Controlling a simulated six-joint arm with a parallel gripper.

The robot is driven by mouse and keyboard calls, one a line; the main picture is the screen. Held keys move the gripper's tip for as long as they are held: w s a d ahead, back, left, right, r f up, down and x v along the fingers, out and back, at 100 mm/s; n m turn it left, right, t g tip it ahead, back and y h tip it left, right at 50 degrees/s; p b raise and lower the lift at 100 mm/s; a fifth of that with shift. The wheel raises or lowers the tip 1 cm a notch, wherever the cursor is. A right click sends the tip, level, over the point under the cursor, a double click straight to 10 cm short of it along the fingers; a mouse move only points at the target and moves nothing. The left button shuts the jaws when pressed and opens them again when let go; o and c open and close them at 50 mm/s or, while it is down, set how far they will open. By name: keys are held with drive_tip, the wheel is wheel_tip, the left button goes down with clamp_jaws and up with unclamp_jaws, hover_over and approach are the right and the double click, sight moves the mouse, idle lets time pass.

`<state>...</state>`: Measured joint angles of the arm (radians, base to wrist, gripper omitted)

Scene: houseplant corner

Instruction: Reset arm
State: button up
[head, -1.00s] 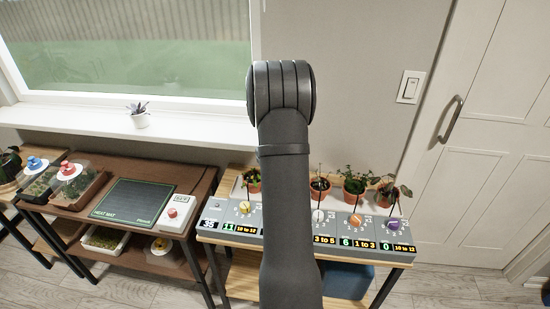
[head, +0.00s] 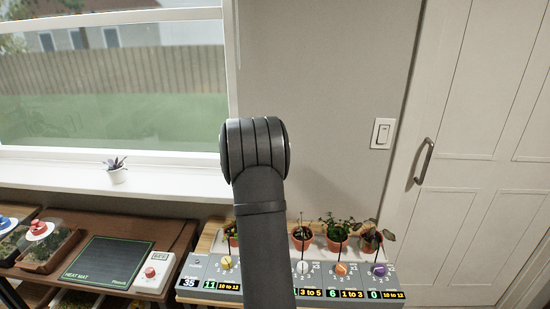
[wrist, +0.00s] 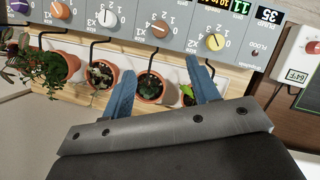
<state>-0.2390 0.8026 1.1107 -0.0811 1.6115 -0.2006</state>
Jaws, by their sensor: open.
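My gripper (wrist: 161,66) shows in the wrist view as two blue fingers set well apart, with nothing held between them. They show over a row of potted plants and a grey control panel (wrist: 174,42), which appear upside down. Contact with the pots cannot be judged. In the head view my dark arm rises in front of the grey control panel (head: 215,268) and hides part of it; the gripper itself is hidden there.
Plant pots (head: 303,241) stand behind the panel's coloured dials. To the left are a heat mat (head: 108,262), its controller (head: 150,272) and a lidded tray (head: 42,245). A small succulent (head: 117,170) stands on the windowsill. A door (head: 470,140) is at right.

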drive_tip(key=x, duration=1.7)
drive_tip(key=shift+s+f, duration=0.1)
drive_tip(key=shift+f, duration=0.05)
drive_tip(key=shift+s+f, duration=0.1)
drive_tip(key=shift+f, duration=0.1)
drive_tip(key=shift+d+r+m+y, duration=0.1)
drive_tip(key=shift+r+m+y, duration=0.15)
drive_tip(key=shift+m, duration=0.45)
drive_tip(key=m+y, duration=0.1)
drive_tip(key=m, duration=0.2)
drive_tip(key=m+y, duration=0.1)
drive_tip(key=m, duration=0.3)
drive_tip(key=shift+d+y, duration=0.15)
drive_tip(key=shift+y, duration=0.2)
drive_tip(key=a+v, duration=0.1)
drive_tip(key=v, duration=0.8)
drive_tip(key=shift+w+d+r, duration=0.2)
drive_tip(key=shift+w+d, duration=0.2)
drive_tip(key=shift+d, duration=0.1)
idle(2.0)
